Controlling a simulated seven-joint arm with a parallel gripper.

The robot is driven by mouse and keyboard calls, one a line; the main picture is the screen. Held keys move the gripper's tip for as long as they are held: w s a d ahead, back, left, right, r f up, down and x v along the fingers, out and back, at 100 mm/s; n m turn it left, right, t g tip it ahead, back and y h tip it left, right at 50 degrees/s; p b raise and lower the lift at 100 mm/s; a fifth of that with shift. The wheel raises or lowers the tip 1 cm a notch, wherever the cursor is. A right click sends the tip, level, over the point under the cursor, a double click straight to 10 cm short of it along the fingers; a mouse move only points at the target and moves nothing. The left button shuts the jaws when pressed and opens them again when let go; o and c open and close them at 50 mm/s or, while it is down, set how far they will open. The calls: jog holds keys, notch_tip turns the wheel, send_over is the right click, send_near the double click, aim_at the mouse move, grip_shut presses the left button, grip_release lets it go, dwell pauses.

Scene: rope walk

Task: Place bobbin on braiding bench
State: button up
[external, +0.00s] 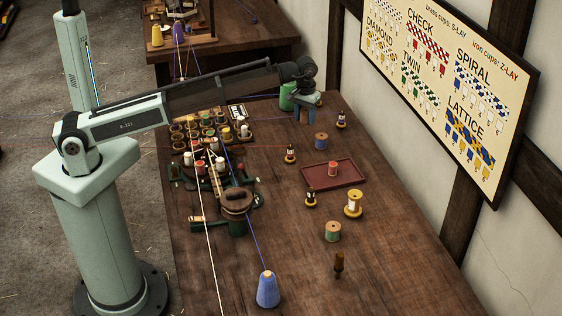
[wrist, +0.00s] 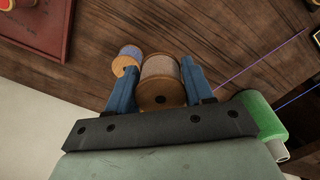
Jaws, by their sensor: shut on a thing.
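My gripper (external: 305,112) is over the far right part of the wooden bench (external: 275,250). Its blue fingers are shut on a wooden bobbin (wrist: 161,80) with greyish-tan thread, as the wrist view shows. In the external view the fingers mostly hide this bobbin. I cannot tell whether it touches the bench top. A blue-thread spool (external: 321,141) stands nearby, and in the wrist view it shows beside the left finger (wrist: 128,60). The braiding stand (external: 236,203), with a rack of several small bobbins (external: 213,128) behind it, sits at the bench's left side.
A green spool (external: 288,97) stands close to my gripper. A red tray (external: 345,174) with a small red bobbin lies mid-bench. A yellow spool (external: 353,204), a green-thread spool (external: 333,231) and a blue cone (external: 268,289) stand nearer. Taut threads cross the bench. The near right is mostly clear.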

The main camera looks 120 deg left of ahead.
jog(key=w+d+m, duration=0.2)
jog(key=w+d, duration=0.9)
jog(key=d, duration=0.3)
jog(key=m, duration=1.3)
send_over(285, 269)
jog(key=shift+f, duration=4.85)
jog(key=shift+f, duration=0.1)
jog(key=o, duration=1)
jog(key=shift+o, duration=0.2)
